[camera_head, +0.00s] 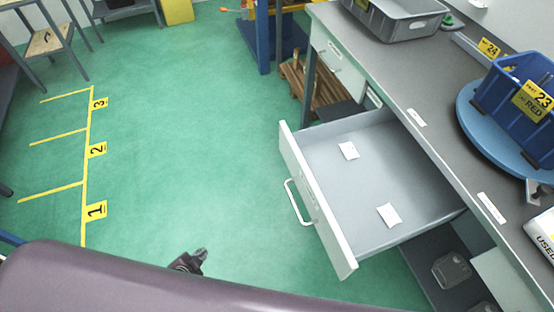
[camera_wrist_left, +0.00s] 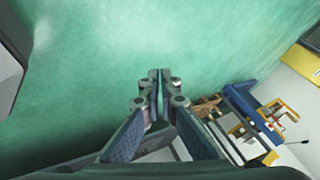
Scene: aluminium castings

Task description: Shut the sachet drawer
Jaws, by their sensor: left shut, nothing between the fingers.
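The sachet drawer (camera_head: 318,205) is pulled out from under the grey bench in the head view. Its white front faces left and carries a white bar handle (camera_head: 294,203). Two white sachets lie apart inside it, one farther back (camera_head: 349,150) and one nearer (camera_head: 389,215). My left gripper (camera_head: 201,254) shows at the bottom of the head view, left of the drawer front and apart from the handle. In the left wrist view its fingers (camera_wrist_left: 159,85) are together with nothing between them, over green floor. My right gripper is in neither view.
The grey bench top (camera_head: 440,105) holds a grey tray (camera_head: 398,20) and a blue bin (camera_head: 515,95) on a round blue base (camera_head: 480,125). A wooden pallet (camera_head: 315,90) stands behind the drawer. The green floor left of the drawer is clear, with yellow numbered lines.

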